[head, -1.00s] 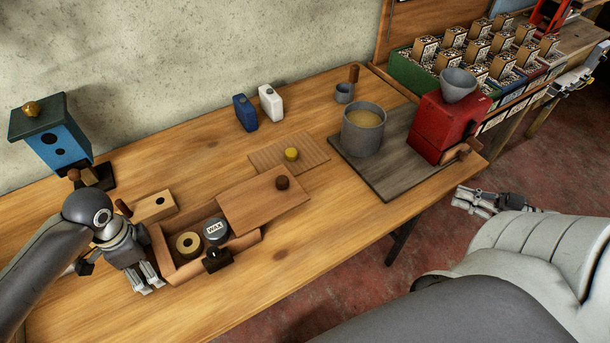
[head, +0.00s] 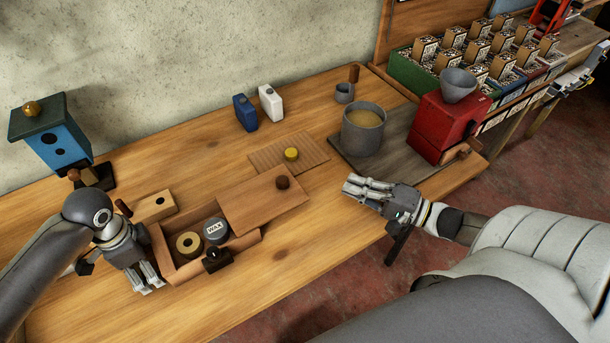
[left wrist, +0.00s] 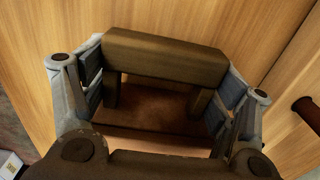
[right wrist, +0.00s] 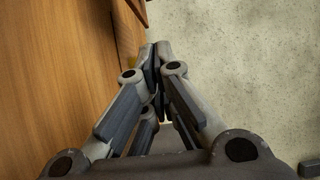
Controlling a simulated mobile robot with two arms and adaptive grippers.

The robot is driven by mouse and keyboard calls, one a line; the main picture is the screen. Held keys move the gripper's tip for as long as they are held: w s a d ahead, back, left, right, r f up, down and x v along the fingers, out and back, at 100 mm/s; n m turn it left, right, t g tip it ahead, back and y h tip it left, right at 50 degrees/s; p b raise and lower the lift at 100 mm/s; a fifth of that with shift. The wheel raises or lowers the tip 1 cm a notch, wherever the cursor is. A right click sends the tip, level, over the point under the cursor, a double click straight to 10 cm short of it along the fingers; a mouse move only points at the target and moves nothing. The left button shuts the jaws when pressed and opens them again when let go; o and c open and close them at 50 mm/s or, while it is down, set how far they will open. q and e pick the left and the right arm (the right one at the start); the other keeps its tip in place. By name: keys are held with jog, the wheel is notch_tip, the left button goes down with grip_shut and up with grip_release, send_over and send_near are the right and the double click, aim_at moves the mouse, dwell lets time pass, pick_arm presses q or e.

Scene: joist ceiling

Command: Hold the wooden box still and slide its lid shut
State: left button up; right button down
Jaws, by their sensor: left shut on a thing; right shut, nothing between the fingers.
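The wooden box (head: 185,277) lies on the bench at the left, its left part open. A round tan piece with a hole (head: 189,245) and a grey wax tin (head: 216,230) show inside. The wooden lid (head: 250,205), with a dark round knob (head: 282,183), covers the box's right end and sticks out beyond it to the right. My left gripper (head: 150,283) is at the box's left end, shut on the box's handle (left wrist: 165,57), with fingers at both ends of the bar. My right gripper (head: 350,188) is shut and empty, right of the lid and apart from it.
A dark stamp-like block (head: 216,258) sits at the box's front. A ribbed board (head: 265,156) with a yellow knob lies behind the lid. A grey pot (head: 363,132) and red grinder (head: 440,125) stand on a grey board. Bare bench lies between lid and right gripper.

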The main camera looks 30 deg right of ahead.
aim_at(273, 204)
jog(key=x, duration=0.9)
jog(key=shift+w+a+r, duration=0.1)
jog(key=shift+w, duration=0.05)
jog(key=shift+w+a, duration=0.2)
jog(key=shift+a, duration=1.05)
jog(key=shift+w+a, duration=0.1)
jog(key=shift+a, duration=0.45)
jog(key=a, duration=1.3)
jog(key=shift+a, duration=0.4)
jog(key=d, duration=0.2)
jog(key=s+d, duration=0.1)
jog(key=d, duration=0.1)
jog(key=shift+s+d, duration=0.2)
jog(key=v, duration=0.9)
jog(key=shift+s, duration=0.35)
